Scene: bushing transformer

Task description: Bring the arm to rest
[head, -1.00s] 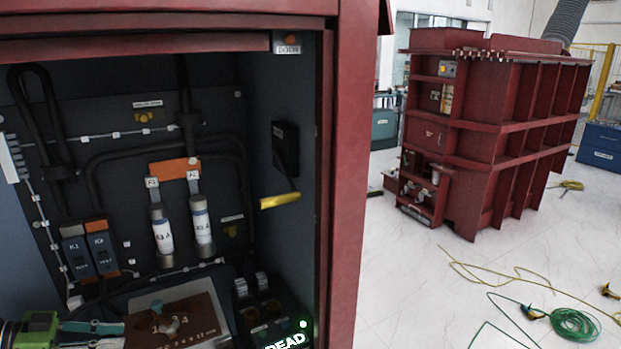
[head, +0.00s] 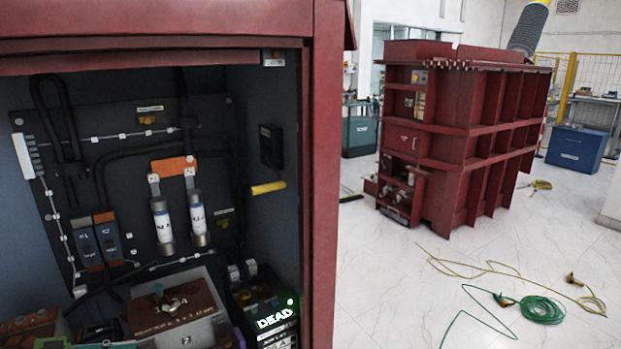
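No arm or gripper of mine can be made out in the head view. The open dark red cabinet (head: 326,180) fills the left half. Inside it, two white fuses (head: 197,217) hang below an orange block (head: 173,165). A black box with a lit green "DEAD" display (head: 275,318) stands at the cabinet's lower right. A brown-topped block (head: 172,305) with a knob sits beside it. A green and brown item (head: 32,325) is cut off at the lower left.
A yellow handle (head: 268,187) sticks out from the cabinet's right inner wall. A ribbed red transformer (head: 455,135) stands behind to the right. A green cable coil (head: 541,309) and a yellow cable (head: 470,268) lie on the white floor. A blue cabinet (head: 578,148) stands farther back.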

